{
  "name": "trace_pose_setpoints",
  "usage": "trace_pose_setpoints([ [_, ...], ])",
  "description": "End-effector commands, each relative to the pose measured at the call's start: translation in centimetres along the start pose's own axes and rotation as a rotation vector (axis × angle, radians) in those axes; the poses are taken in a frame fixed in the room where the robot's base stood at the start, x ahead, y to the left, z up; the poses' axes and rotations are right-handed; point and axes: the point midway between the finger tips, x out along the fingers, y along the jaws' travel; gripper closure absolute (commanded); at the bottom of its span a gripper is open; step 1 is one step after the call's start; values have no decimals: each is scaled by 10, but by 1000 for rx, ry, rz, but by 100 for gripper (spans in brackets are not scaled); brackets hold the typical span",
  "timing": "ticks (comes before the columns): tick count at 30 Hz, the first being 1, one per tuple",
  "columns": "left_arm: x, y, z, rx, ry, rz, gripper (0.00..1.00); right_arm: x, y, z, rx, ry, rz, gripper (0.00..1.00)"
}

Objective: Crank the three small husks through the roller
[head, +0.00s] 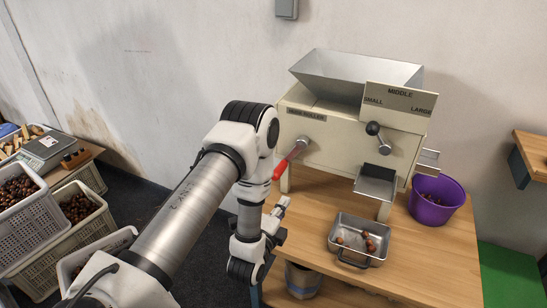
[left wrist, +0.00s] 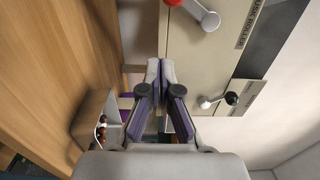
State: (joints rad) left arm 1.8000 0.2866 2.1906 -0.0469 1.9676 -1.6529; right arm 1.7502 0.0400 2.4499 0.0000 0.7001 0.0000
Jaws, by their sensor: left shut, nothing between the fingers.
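The cream roller machine (head: 335,130) stands on the wooden table with a grey hopper (head: 350,75) on top. No husks show in the hopper; its bottom is hidden. The crank (head: 298,150) on its left front has a red handle (head: 280,169) pointing down-left; the crank also shows in the left wrist view (left wrist: 205,16). The selector lever's black knob (head: 373,128) points up and slightly left, below SMALL. My left gripper (head: 281,212) is shut and empty, below the red handle and apart from it. Its closed fingertips show in the left wrist view (left wrist: 160,66). My right gripper is out of view.
A metal tray (head: 341,221) with several chestnuts sits in front of the machine's chute (head: 376,183). A purple bucket (head: 437,200) stands to the right. Below the tabletop is a bin (head: 302,281). Crates of chestnuts (head: 35,225) stand at left. The table's right front is clear.

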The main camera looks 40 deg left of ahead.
Motion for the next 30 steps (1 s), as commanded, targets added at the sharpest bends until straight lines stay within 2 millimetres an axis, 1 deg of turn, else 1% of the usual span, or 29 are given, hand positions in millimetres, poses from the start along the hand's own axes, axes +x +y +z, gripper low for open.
trace_pose_setpoints([
  [1,10,1,0,-1,-1,-4,100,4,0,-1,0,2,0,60],
  [3,22,2,0,-1,-1,-6,100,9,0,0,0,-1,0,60],
  [18,106,2,1,0,-1,-3,100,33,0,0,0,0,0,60],
  [19,104,-2,10,-2,-5,1,100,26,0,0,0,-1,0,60],
  [23,103,-3,33,-1,-5,1,100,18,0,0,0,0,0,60],
  [24,104,-8,39,-2,-5,0,100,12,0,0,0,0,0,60],
  [27,103,-13,56,-2,-6,0,100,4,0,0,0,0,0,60],
  [30,103,-24,70,-1,-6,1,100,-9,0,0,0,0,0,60],
])
